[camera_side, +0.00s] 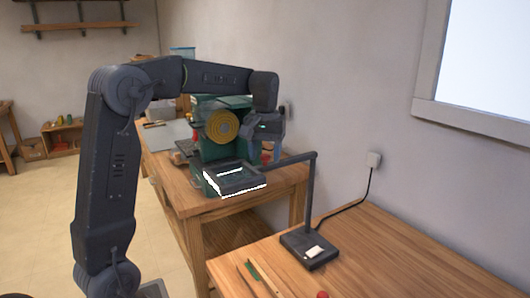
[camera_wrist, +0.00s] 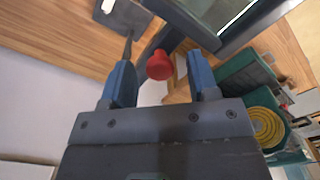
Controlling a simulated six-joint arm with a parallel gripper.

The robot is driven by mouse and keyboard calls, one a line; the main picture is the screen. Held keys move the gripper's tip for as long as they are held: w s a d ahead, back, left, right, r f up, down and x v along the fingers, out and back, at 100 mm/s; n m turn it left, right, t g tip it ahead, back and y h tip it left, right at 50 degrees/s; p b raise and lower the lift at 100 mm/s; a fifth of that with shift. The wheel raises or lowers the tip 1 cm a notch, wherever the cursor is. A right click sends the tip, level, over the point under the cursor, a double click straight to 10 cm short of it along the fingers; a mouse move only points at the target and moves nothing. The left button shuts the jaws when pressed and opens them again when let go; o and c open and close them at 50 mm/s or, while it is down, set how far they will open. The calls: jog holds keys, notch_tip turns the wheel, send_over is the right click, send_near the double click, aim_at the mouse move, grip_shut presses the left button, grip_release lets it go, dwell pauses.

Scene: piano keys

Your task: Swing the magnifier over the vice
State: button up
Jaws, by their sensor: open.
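The magnifier has a dark square frame (camera_side: 235,179) with bright lit edges, on a thin arm from a post on a dark base (camera_side: 310,250). In the wrist view its frame (camera_wrist: 232,40) is at the top right. A red knob (camera_wrist: 160,65) shows beside the frame and arm. My gripper (camera_side: 268,145) is above the frame's right end in the side view. In the wrist view my gripper (camera_wrist: 160,60) has its blue fingers apart, with the red knob between them in the picture; contact is not visible. I cannot clearly identify a vice.
A green machine (camera_side: 200,150) with a yellow ringed disc (camera_side: 222,126) stands on the left table behind the frame. The right table (camera_side: 400,260) is mostly clear.

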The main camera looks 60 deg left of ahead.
grip_shut()
dwell(0.4)
jog(key=shift+d, duration=0.15)
jog(key=shift+d+n, duration=0.3)
jog(key=shift+d, duration=0.15)
jog(key=w+d+n, duration=0.9)
jog(key=d+n, duration=0.3)
jog(key=d, duration=0.2)
jog(key=shift+w+n, duration=0.3)
jog(key=shift+w, duration=0.05)
jog(key=shift+r, duration=0.1)
